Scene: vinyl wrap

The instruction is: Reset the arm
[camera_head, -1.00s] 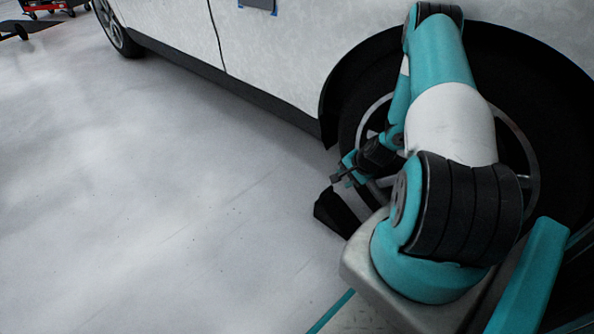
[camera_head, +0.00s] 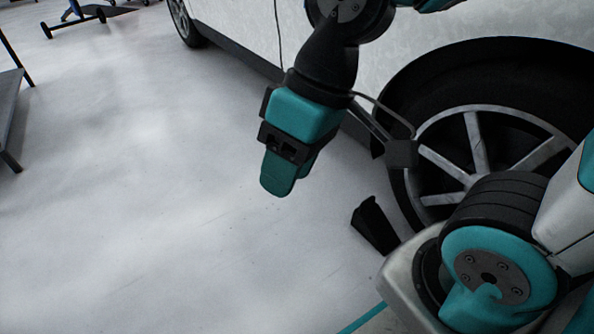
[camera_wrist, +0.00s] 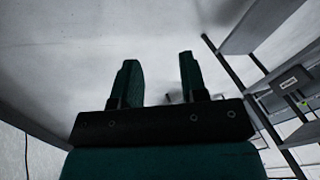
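My arm is raised in front of the white car, and its teal and black gripper (camera_head: 289,182) hangs over the open floor to the left of the near wheel. In the wrist view my gripper (camera_wrist: 158,60) shows two teal fingers standing apart with nothing between them. It is open and empty, and touches nothing that I can see. Part of my arm runs out of the top of the head view.
The car's near wheel (camera_head: 478,150) stands close to my arm base, with a black wedge (camera_head: 374,226) on the floor beside it. A grey table or shelf edge (camera_head: 10,105) is at far left. Shelving (camera_wrist: 285,85) shows in the wrist view. The floor between is clear.

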